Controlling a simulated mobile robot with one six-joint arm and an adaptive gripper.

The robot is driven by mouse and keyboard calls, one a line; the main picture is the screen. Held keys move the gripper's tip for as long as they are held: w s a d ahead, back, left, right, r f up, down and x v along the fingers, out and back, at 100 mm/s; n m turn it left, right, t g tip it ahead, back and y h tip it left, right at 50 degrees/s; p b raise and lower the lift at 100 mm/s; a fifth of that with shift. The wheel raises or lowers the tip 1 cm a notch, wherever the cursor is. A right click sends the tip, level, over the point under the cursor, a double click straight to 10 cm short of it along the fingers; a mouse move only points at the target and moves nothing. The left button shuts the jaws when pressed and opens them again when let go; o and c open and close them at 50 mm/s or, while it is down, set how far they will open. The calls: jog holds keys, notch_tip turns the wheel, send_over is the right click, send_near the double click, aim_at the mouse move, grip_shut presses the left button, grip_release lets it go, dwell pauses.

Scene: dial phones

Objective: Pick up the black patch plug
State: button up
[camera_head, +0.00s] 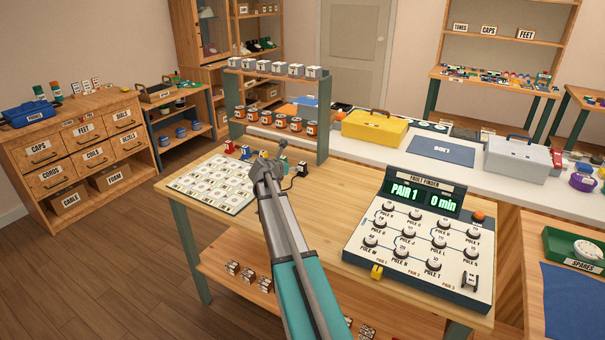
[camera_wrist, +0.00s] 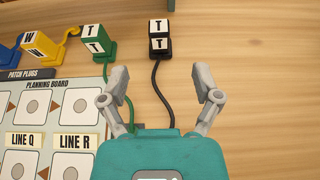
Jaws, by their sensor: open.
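The black patch plug (camera_wrist: 160,48) stands on the wooden bench top in the wrist view, with white T labels and a black cord running down from it. It also shows in the head view (camera_head: 302,169), just right of my arm's end. My gripper (camera_wrist: 160,82) is open and empty. Its two fingers point toward the plug, one on each side of the cord in the picture. The plug lies beyond the fingertips, roughly centred between them, and I see no contact.
A green plug (camera_wrist: 97,42) with T labels stands left of the black one, with yellow (camera_wrist: 40,46) and blue plugs further left. The planning board (camera_wrist: 45,128) lies at lower left. A rack with green posts (camera_head: 323,120) stands behind. The fault finder panel (camera_head: 420,240) is at right.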

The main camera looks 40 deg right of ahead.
aim_at(302, 164)
jog(key=shift+b+x, duration=0.75)
jog(key=shift+x, duration=1.85)
jog(key=shift+b+x, duration=1.1)
jog(key=shift+x, duration=1.5)
jog(key=shift+f, duration=0.1)
grip_shut()
jog(key=shift+r, duration=0.2)
